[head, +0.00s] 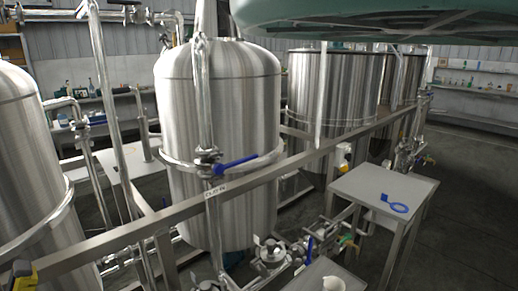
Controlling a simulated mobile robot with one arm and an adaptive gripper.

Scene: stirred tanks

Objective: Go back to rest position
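My gripper does not show in this view. A large steel tank (222,130) stands upright left of the middle in the head view. A pipe with a blue-handled valve (225,165) runs down its front. A white label (216,190) sits on the steel rail below the valve.
A steel rail frame (310,160) crosses diagonally in front of the tanks (330,90). Floor at right (470,200) looks clear.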

